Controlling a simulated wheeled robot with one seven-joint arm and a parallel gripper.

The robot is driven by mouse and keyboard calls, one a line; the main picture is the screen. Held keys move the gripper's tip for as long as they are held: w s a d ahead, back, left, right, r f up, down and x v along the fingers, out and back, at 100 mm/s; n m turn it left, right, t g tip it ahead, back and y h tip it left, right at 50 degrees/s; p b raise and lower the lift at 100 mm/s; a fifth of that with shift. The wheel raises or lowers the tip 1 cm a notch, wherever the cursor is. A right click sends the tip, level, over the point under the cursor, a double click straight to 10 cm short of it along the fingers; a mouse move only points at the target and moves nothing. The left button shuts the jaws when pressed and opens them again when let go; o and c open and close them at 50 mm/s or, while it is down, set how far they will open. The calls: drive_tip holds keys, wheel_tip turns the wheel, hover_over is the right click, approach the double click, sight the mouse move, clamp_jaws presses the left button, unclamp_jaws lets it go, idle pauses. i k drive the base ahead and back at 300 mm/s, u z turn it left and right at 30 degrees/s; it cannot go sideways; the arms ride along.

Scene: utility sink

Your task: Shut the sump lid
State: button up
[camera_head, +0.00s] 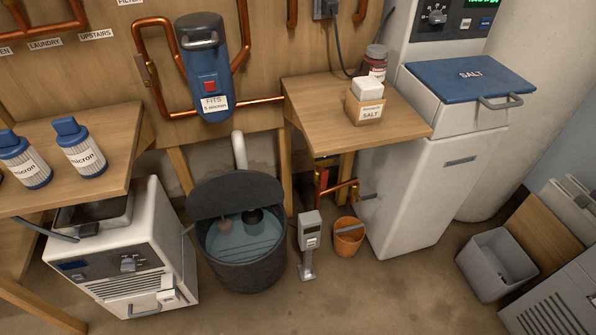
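The sump is a dark grey round basin (243,277) on the floor, left of the middle. Its dark lid (232,194) stands open, tilted up at the back of the basin. Blue-grey water (262,246) shows inside, with a reddish-brown part and a dark part standing in it. A white pipe (239,150) rises behind the lid. My gripper is not in view, so its opening and its distance from the lid cannot be seen.
A white appliance (125,255) stands close left of the sump. A grey pedestal device (309,240) and an orange bucket (349,241) stand to its right. The white salt cabinet (415,195) is farther right. A wooden shelf (340,120) overhangs behind. Floor in front is clear.

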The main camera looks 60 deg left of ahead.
sight(232, 192)
drive_tip(key=u, duration=2.65)
drive_tip(key=k, duration=0.4)
drive_tip(key=u, duration=0.75)
drive_tip(key=i, duration=1.2)
drive_tip(key=z, duration=0.4)
